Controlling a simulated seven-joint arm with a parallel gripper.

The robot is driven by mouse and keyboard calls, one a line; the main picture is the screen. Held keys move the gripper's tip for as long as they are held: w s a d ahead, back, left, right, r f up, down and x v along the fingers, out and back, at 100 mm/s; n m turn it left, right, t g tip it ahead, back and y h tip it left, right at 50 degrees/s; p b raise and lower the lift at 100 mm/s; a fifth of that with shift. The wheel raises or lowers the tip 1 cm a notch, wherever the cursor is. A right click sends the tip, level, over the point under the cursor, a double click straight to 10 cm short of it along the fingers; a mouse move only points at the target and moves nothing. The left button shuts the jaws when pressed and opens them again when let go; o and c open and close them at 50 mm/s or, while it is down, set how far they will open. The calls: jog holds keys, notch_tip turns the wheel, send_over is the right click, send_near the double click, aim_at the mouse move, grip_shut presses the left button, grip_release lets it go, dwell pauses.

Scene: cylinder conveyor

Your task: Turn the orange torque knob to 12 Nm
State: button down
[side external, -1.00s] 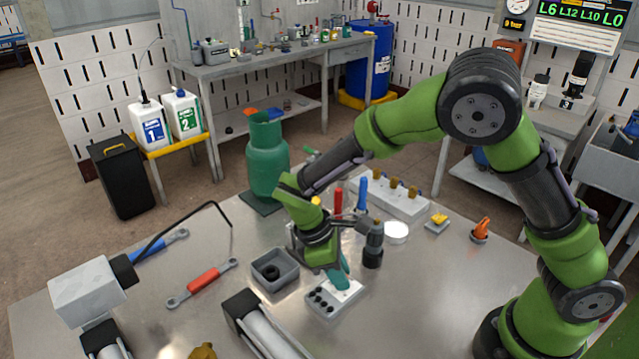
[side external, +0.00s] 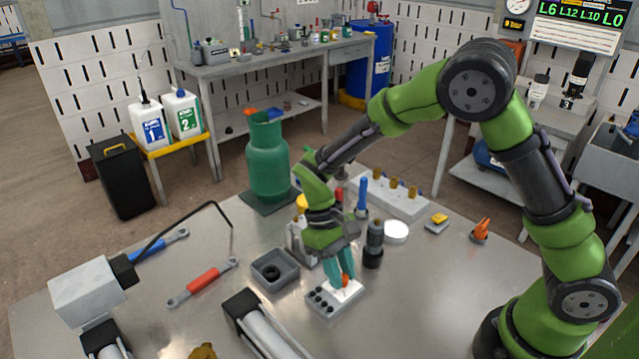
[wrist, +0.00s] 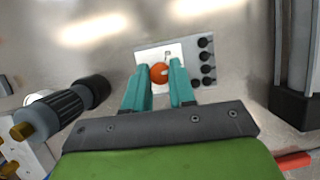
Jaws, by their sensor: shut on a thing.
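The orange torque knob (wrist: 158,74) sits on a small white panel with several black buttons (wrist: 206,57). In the side external view the knob (side external: 345,281) shows low between my fingertips, above the white panel (side external: 322,299). My gripper (wrist: 161,70) has teal fingers, one on each side of the knob, shut on it; the fingers hide part of it. In the side external view my gripper (side external: 341,277) points down at the panel. The knob's scale and its reading are too small to make out.
A dark cylindrical tool (side external: 374,245) stands close to the right of my gripper. A grey square tray (side external: 275,270) lies to its left. Red and blue upright handles (side external: 362,194) stand behind. A red-handled wrench (side external: 203,283) lies on open table at the left.

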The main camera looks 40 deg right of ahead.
jog(key=shift+d+m+y, duration=0.1)
jog(key=shift+m+y, duration=0.3)
jog(key=shift+m, duration=0.7)
jog(key=c, duration=0.9)
grip_release()
jog(key=shift+c, duration=0.2)
jog(key=v, duration=1.7)
jog(key=shift+s, duration=0.2)
jog(key=shift+w+d, duration=0.1)
jog(key=shift+d, duration=0.05)
